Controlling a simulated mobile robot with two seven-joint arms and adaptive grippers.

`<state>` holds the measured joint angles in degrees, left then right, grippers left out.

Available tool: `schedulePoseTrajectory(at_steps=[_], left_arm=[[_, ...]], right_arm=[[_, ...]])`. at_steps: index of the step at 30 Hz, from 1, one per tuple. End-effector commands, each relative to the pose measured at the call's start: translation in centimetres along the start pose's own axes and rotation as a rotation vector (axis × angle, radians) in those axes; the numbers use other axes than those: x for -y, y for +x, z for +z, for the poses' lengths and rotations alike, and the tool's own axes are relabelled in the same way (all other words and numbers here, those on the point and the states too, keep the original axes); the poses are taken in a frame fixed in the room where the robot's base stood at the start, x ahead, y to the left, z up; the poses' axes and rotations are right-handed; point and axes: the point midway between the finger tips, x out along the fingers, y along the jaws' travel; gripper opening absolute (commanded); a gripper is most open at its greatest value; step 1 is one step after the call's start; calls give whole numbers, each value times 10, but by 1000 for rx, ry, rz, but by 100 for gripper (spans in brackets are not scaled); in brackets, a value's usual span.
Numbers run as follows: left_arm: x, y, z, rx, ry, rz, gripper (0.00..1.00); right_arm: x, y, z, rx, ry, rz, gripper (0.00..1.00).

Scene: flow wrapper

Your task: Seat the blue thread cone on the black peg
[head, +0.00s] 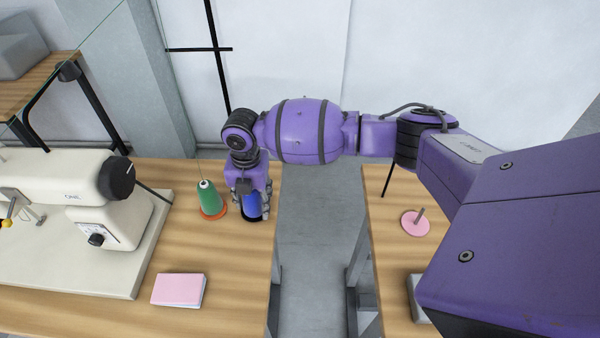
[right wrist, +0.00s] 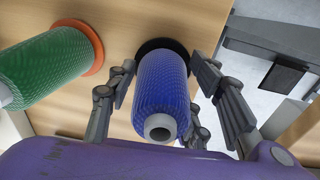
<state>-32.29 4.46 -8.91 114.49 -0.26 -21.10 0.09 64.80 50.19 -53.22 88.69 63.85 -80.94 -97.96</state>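The blue thread cone (head: 251,206) stands at the right edge of the left table, base down on a black round base (head: 248,219). In the right wrist view, the blue cone (right wrist: 162,95) sits over the black base (right wrist: 178,46), its narrow end towards the camera. The black peg itself is hidden, apparently inside the cone. My right gripper (head: 253,208) reaches down around the cone. In the right wrist view its fingers (right wrist: 163,66) stand on both sides of the cone, with small gaps. My left gripper is not in view.
A green thread cone (head: 209,198) on an orange base (head: 214,213) stands close by on the left. A sewing machine (head: 75,205) and a pink pad (head: 179,289) share that table. A pink base with an empty peg (head: 412,226) is on the right table, across a gap.

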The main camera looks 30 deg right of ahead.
Motion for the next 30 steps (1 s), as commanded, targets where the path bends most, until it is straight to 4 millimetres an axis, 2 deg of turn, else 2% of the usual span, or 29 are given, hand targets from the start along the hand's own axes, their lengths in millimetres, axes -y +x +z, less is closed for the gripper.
schedulePoseTrajectory(at_steps=[3, 14, 17, 24, 30], left_arm=[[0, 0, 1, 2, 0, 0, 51], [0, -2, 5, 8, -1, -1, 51], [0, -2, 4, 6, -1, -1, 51], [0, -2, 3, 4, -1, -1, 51], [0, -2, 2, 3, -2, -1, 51]], right_arm=[[-2, -2, 1, 3, -1, 3, 63], [-2, -7, 1, 4, -2, 3, 63], [-3, -20, 2, 5, -2, 6, 63], [-2, -72, 2, 6, -3, 5, 63], [-2, -106, 2, 5, -1, 3, 63]])
